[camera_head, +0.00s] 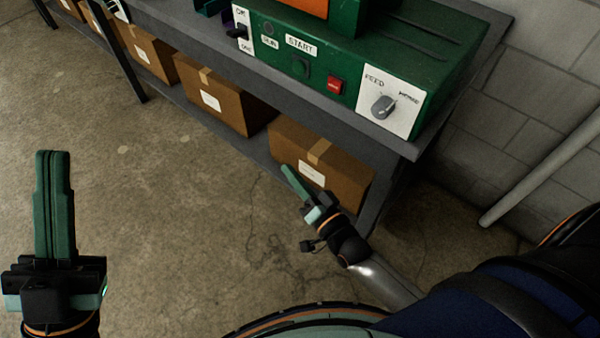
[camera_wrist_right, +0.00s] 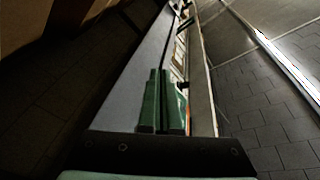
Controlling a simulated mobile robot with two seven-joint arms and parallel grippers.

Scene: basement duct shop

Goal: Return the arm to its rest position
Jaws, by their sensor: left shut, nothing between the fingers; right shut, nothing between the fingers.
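My left gripper (camera_head: 54,205) is at the lower left in the head view, over bare concrete floor, with its green fingers together and nothing between them. My right gripper (camera_head: 298,185) is near the middle of the head view, in front of the bench's lower shelf and overlapping a cardboard box in the picture. Its fingers are together and empty. In the right wrist view its green fingers (camera_wrist_right: 162,100) show side by side, pointing along the bench. Whether it touches the box cannot be told.
A grey workbench (camera_head: 440,140) carries a green machine (camera_head: 440,60) with a red button (camera_head: 335,84) and a feed/home knob (camera_head: 383,104). Cardboard boxes (camera_head: 225,95) line its lower shelf. A pale pipe (camera_head: 545,172) runs by the block wall. Floor (camera_head: 170,215) left of the bench is clear.

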